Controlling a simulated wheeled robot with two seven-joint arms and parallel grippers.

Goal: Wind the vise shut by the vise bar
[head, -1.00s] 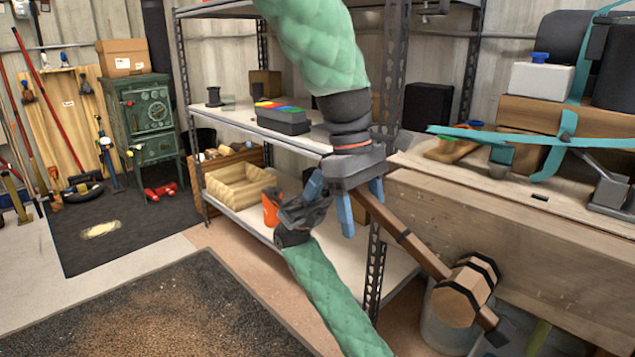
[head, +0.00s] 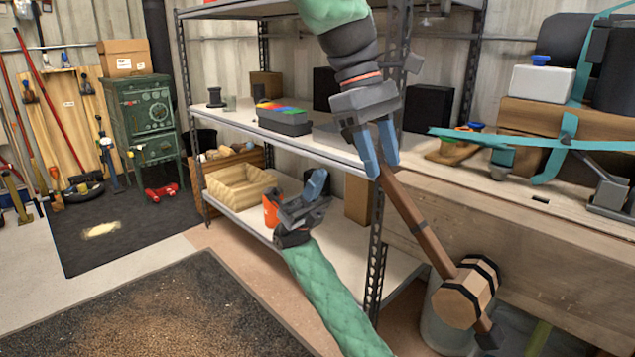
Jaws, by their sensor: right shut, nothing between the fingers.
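The vise bar (head: 417,220) is a brown bar running slantwise through a wooden hub (head: 465,295) with black bands, at the front of the workbench. Its lower right end has a dark cap (head: 490,336). My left gripper (head: 382,166) comes down from the top, and its blue fingers are closed about the bar's upper left end, which they partly hide. My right gripper (head: 316,186) is shut and empty, left of the bar and in front of the lower shelf. The vise jaws cannot be made out.
The workbench (head: 500,225) fills the right side, with a teal strap and a white canister (head: 541,81) on it. A metal shelf unit (head: 375,270) stands close behind my arms. A grey bucket (head: 445,320) is below the hub. Open floor lies at left.

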